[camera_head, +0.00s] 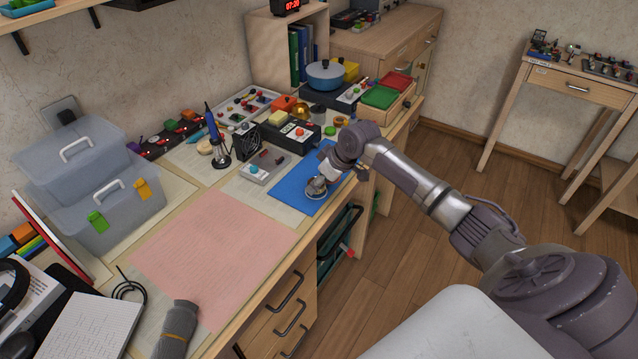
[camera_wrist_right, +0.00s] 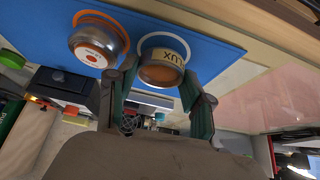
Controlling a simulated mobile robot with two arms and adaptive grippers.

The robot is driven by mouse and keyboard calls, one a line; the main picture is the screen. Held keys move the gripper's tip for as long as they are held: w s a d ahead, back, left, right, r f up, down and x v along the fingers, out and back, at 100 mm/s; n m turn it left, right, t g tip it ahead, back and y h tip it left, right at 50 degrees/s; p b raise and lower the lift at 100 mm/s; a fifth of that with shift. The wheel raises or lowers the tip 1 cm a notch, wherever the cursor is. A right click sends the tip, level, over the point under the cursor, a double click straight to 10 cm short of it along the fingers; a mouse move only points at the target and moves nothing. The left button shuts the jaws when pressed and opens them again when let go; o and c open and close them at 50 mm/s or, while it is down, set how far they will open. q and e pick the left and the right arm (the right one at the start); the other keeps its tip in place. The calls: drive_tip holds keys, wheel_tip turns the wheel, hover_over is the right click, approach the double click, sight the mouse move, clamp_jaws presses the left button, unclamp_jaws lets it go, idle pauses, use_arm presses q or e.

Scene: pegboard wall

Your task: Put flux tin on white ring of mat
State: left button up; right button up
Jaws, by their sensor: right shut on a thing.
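The flux tin (camera_wrist_right: 162,70), with a brown face and a cream label reading "LUX", is between the fingers of my right gripper (camera_wrist_right: 158,92), which is shut on it. The white ring (camera_wrist_right: 150,40) on the blue mat (camera_wrist_right: 215,55) curves around the tin's far side. I cannot tell whether the tin touches the mat. In the head view my right gripper (camera_head: 324,175) is low over the blue mat (camera_head: 286,193), with a silvery round thing at its tip. A silver tin (camera_wrist_right: 98,42) stands on the mat's orange ring, beside the flux tin. My left gripper is out of view.
A pink mat (camera_head: 212,250) lies left of the blue mat, largely clear. A small grey box (camera_head: 265,165) and a black device (camera_head: 292,137) stand behind the blue mat. A green tray (camera_head: 380,97) stands farther right. The desk's front edge runs close to the blue mat.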

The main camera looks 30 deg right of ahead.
drive_tip(key=shift+f, duration=0.55)
drive_tip(key=o, duration=0.9)
drive_tip(key=shift+f, duration=0.1)
drive_tip(key=v, duration=1.2)
